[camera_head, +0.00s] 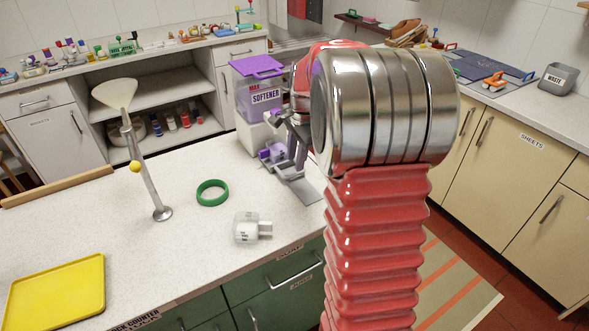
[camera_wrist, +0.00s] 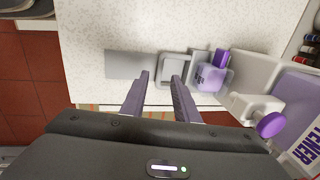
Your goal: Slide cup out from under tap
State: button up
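The softener dispenser (camera_head: 258,98) is a clear tank with a purple lid on the counter. Its white tap with a purple knob (camera_wrist: 270,124) shows in the wrist view. The translucent purple cup (camera_head: 271,152) sits low in front of the dispenser. In the wrist view the labelled cup (camera_wrist: 212,78) is close to the tap, with its purple handle upward in the picture. My gripper (camera_wrist: 161,77) is open and empty, its two fingers left of the cup and apart from it. In the head view my gripper (camera_head: 296,138) is beside the dispenser, partly hidden by my arm.
A grey plate (camera_wrist: 130,64) lies left of the cup, with a paler square piece (camera_wrist: 174,70) between. On the counter are a green ring (camera_head: 200,195), a small white container (camera_head: 246,228), a funnel stand (camera_head: 147,180) and a yellow tray (camera_head: 55,290). The counter edge is near.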

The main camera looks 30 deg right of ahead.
aim_at(294, 176)
jog(key=shift+w+f, duration=0.2)
jog(key=shift+f, duration=0.7)
jog(key=shift+w+f, duration=0.15)
jog(key=shift+f, duration=0.75)
jog(key=shift+w+f, duration=0.2)
jog(key=shift+f, duration=0.7)
grip_shut()
jog(key=shift+d, duration=0.1)
